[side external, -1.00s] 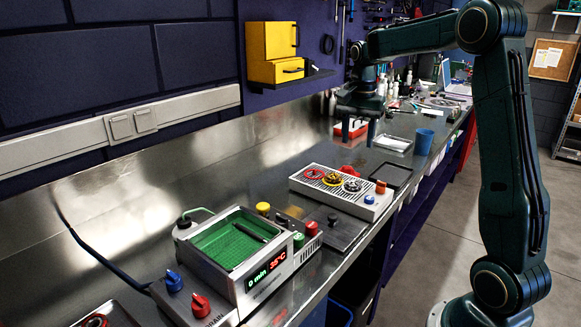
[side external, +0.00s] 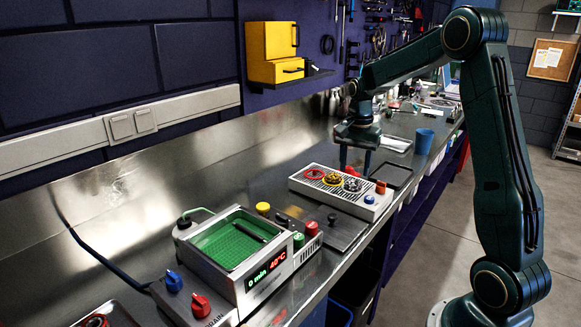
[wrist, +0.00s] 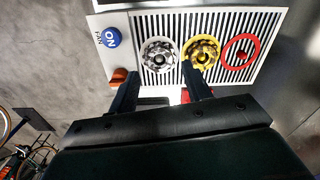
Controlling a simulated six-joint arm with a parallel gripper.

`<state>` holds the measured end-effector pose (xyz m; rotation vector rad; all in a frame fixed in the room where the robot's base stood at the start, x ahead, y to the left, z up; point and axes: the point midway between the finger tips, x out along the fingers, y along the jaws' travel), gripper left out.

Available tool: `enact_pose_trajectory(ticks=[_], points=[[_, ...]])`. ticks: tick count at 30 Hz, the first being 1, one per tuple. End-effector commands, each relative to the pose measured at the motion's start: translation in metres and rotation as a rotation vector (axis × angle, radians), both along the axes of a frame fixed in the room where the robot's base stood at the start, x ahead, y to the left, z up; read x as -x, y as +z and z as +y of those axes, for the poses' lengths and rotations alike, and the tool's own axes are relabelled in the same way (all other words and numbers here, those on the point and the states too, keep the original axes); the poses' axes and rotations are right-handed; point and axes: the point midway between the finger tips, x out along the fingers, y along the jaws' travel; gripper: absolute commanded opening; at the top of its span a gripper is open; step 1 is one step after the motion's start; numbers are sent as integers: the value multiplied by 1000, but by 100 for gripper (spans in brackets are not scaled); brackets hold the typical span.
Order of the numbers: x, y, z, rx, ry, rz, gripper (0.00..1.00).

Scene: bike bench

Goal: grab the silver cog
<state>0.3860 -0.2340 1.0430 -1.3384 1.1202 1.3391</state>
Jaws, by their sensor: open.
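The silver cog (wrist: 159,55) lies on the striped grille of a white and grey unit (side external: 335,205), beside a yellow cog (wrist: 201,50) and a red ring (wrist: 240,51). In the side view the silver cog (side external: 352,185) is nearest the blue button, with the yellow cog (side external: 333,180) and red ring (side external: 313,174) to its left. My gripper (wrist: 158,82) is open and empty. In the wrist view its fingers point toward the grille, with the silver cog beyond the gap between them. In the side view my gripper (side external: 355,170) is above the bench, behind the unit.
A green-lined bath (side external: 228,241) stands front left.

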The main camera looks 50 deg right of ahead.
Motion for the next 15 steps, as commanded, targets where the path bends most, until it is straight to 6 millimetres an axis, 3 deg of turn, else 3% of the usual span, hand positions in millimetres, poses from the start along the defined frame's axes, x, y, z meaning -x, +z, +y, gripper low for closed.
enact_pose_trajectory(ticks=[9,15], points=[[2,-36,0,-2,0,2,49],[1,-43,0,0,0,0,49]])
